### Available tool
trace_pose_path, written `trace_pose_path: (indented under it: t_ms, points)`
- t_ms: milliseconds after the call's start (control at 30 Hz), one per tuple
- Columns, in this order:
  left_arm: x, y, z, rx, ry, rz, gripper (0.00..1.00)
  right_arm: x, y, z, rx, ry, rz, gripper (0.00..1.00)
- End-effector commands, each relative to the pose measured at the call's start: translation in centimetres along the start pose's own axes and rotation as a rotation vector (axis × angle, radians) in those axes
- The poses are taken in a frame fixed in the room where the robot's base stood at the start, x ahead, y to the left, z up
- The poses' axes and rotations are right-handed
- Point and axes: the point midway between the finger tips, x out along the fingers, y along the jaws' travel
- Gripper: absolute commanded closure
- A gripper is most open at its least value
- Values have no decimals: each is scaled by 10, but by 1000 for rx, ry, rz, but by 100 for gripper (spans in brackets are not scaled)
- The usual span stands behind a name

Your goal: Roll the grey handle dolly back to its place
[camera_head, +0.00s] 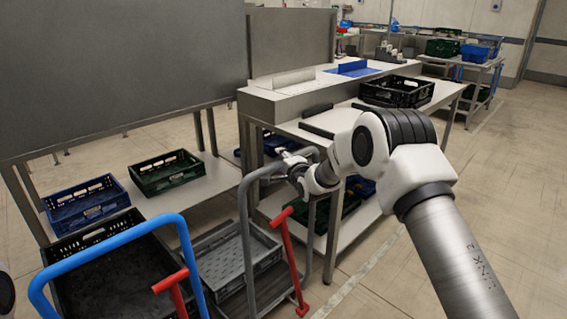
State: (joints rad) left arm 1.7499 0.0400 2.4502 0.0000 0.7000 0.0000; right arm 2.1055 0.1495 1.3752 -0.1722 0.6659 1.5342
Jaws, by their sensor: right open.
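The grey handle dolly (245,232) stands upright in the lower middle, its bent tube handle rising towards the work table. A grey crate (215,248) shows behind its handle. A red lever (287,252) is beside the handle's right upright. My right gripper (283,163) is at the top bar of the grey handle, with its fingers open. Whether the fingers touch the bar or go around it is hard to tell. My left gripper is not in view.
A blue handle dolly (110,241) with a black crate (95,227) stands close on the left. A steel table (312,97) with a black crate (397,90) on top is just behind. Blue and green crates sit on a low shelf (200,195). The floor (500,200) at right is clear.

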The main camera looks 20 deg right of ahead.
Motion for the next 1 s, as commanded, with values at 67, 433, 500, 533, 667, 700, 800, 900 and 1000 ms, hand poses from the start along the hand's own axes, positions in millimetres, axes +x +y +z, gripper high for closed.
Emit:
trace_pose_path:
  t_ms: [67,433,500,533,667,700,800,900,1000]
  points:
    - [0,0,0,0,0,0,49,0,1,0,0,0,1,49]
    - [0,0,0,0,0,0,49,-25,1,0,2,-1,5,49]
    - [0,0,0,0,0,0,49,-42,1,0,1,-1,6,49]
    - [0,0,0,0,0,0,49,-50,1,0,2,-1,5,49]
    - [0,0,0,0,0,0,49,-84,1,0,2,-1,5,49]
    - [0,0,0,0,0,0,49,-93,1,1,1,-2,4,49]
    - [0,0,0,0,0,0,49,-110,1,1,1,-1,4,49]
    - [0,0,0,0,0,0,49,-118,1,1,0,-1,3,49]
    - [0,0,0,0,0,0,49,-119,1,1,-1,-1,3,49]
